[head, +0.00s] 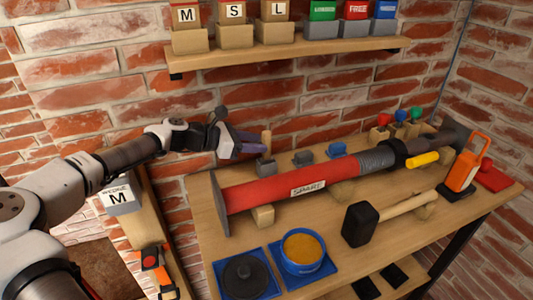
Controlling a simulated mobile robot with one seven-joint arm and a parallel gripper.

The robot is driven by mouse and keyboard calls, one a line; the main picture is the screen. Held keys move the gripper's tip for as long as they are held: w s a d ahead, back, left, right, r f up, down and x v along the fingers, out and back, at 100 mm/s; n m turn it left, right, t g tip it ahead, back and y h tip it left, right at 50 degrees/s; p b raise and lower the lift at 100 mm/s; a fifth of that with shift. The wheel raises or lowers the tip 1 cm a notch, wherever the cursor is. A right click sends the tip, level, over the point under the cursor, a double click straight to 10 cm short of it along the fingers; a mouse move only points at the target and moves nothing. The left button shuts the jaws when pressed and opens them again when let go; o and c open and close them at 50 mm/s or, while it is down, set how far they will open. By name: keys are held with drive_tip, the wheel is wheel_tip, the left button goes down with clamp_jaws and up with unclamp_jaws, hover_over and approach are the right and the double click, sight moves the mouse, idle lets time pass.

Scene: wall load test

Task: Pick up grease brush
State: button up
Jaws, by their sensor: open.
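My gripper (252,142) is open at the end of my arm, above the back left of the workbench, with its fingers pointing right. An upright wooden stick (266,139) stands behind a small grey block (265,167) at the bench's back edge, just beyond the fingertips. It may be the grease brush's handle; no bristles show. I cannot tell whether the fingers are around it or only beside it. An open blue tin of orange-brown grease (303,249) stands at the front of the bench.
A long red tube marked SPARE (290,188) lies across the bench on wooden supports. A black-headed mallet (361,223), a black lid (245,275) and an orange device (463,165) are on the bench. A shelf (290,52) with labelled boxes hangs above on the brick wall.

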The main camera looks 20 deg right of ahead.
sight(272, 157)
drive_tip(key=d, duration=0.1)
drive_tip(key=d+p, duration=0.1)
drive_tip(key=d, duration=0.1)
drive_tip(key=d+p, duration=0.1)
drive_tip(key=shift+s+d+f, duration=0.25)
drive_tip(key=shift+s+d, duration=0.05)
drive_tip(key=shift+s, duration=0.05)
drive_tip(key=shift+w+d+f, duration=0.1)
drive_tip(key=shift+d+f, duration=0.15)
drive_tip(key=shift+d, duration=0.1)
clamp_jaws()
